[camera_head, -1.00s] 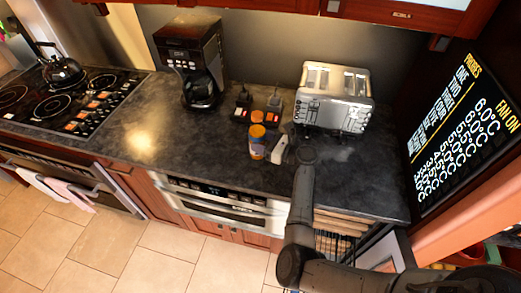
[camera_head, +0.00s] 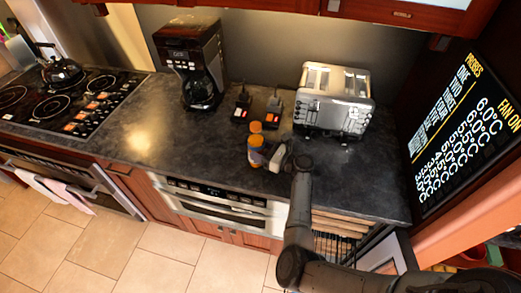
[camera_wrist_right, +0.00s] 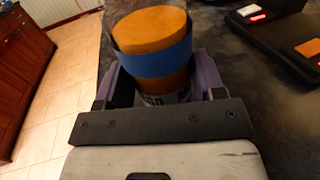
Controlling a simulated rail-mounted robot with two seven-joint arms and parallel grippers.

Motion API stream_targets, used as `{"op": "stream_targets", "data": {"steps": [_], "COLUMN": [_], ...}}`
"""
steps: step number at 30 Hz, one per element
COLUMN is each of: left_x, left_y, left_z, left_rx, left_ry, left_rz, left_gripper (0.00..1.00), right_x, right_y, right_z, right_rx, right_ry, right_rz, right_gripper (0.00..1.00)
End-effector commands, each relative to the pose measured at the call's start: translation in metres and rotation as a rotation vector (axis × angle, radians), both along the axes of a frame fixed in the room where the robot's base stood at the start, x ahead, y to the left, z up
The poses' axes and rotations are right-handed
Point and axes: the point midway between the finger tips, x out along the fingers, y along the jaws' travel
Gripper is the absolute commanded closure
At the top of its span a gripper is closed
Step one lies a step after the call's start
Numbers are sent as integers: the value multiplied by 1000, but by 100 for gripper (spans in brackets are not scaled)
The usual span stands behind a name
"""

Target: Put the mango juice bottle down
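The mango juice bottle (camera_head: 256,141), with an orange top, stands upright over the dark counter in front of the two small dark devices. My right gripper (camera_head: 274,158) reaches it from the right. In the right wrist view the bottle (camera_wrist_right: 155,45) shows its orange top, a blue band and orange below, between the two fingers (camera_wrist_right: 160,85). The fingers appear closed on its sides. Its base is at or close to the counter; I cannot tell whether it touches. The lower part is hidden by the gripper in the wrist view. My left gripper is not in view.
The counter (camera_head: 110,135) is clear to the left of the bottle. Two small dark devices (camera_head: 273,105) lie behind it. A coffee maker (camera_head: 192,65) stands at back left and a toaster (camera_head: 335,98) at back right. The counter's front edge is close to the bottle.

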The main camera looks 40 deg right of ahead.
Motion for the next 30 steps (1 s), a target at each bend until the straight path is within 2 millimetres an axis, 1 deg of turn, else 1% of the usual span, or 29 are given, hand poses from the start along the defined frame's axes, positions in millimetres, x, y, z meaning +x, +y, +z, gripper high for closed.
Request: {"op": "stream_targets", "data": {"steps": [1,7,13,16,20,30], "left_x": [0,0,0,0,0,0], "left_y": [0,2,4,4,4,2], "left_z": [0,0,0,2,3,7], "left_rx": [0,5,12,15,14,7], "left_ry": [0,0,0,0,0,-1], "left_rz": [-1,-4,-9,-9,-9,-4], "left_gripper": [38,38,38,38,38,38], "right_x": [0,0,0,0,-14,-73], "right_y": [0,0,0,0,-5,-27], "right_z": [0,0,0,4,2,3], "right_rx": [0,0,0,0,-1,-3], "right_ry": [0,0,0,0,3,2], "right_rz": [0,0,0,0,-1,-2], "right_gripper": [32,13,13,13,13,13]}}
